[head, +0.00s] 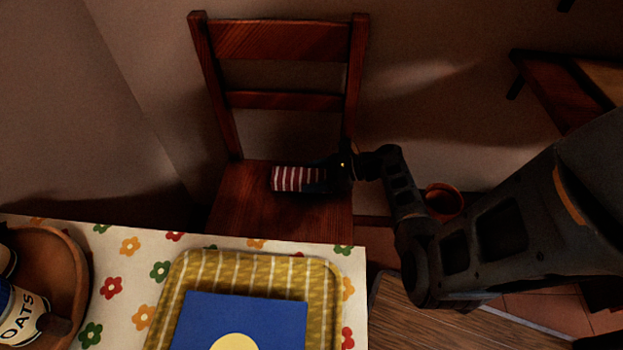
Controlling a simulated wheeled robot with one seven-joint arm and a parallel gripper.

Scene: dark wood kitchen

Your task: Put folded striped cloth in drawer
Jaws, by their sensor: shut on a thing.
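The folded striped cloth (295,178), red with white stripes, is at the seat of the wooden chair (240,205). My gripper (325,176) reaches in from the right and is shut on the cloth's right end. The dark fingers cover that end, and I cannot tell whether the cloth rests on the seat or is held just above it. No drawer can be made out in this view.
A table with a flowered cloth (120,243) stands in front of the chair. On it are a yellow striped tray (325,275) with a blue item (275,315), and a round wooden tray (72,265) with an oats container (20,315). A terracotta pot (443,200) stands behind my arm.

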